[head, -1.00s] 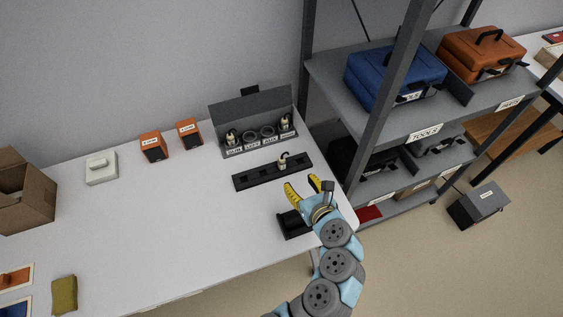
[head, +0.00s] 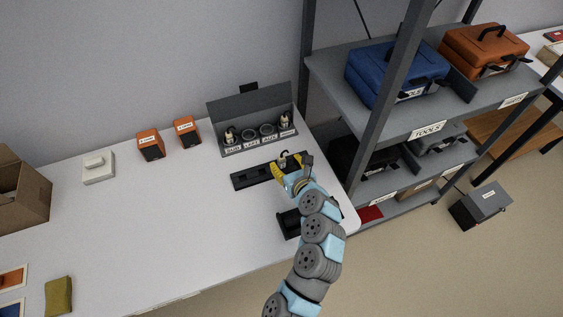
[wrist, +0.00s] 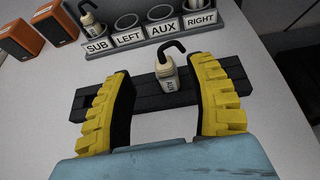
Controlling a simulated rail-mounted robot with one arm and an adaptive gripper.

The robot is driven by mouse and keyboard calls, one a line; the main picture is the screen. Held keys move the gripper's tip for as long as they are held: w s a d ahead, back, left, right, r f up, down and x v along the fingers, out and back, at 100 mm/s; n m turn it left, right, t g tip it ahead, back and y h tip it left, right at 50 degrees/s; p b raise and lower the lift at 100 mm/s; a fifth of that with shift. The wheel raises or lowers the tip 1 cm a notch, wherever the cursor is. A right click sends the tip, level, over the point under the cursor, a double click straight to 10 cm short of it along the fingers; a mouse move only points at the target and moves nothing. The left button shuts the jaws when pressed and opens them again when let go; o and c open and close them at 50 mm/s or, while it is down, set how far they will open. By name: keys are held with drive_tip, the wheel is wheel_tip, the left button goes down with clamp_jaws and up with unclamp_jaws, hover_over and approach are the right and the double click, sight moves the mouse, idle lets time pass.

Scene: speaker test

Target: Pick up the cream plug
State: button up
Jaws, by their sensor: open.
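A cream plug (wrist: 168,73) with a black hooked cable end and a small label stands on the black strip (wrist: 82,105) in the wrist view. In the head view the plug (head: 283,160) shows just beyond my gripper (head: 287,169). In the wrist view my gripper (wrist: 161,68) is open, with one yellow finger on each side of the plug. The grey panel (head: 245,107) behind has sockets labelled SUB, LEFT, AUX and RIGHT. Cream plugs stand at SUB (head: 230,137) and RIGHT (head: 285,122).
Two orange speakers (head: 150,144) (head: 187,131) and a white box (head: 98,167) stand to the left. A black holder (head: 288,224) sits near the table's right edge. A shelf post (head: 378,120) rises to the right. The middle of the white table is clear.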

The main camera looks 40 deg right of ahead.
sight(282, 158)
drive_tip(key=shift+b+x, duration=0.65)
drive_tip(key=shift+x, duration=1.6)
drive_tip(key=shift+s+d, duration=0.1)
drive_tip(key=shift+d, duration=0.1)
drive_tip(key=shift+f, duration=0.1)
clamp_jaws()
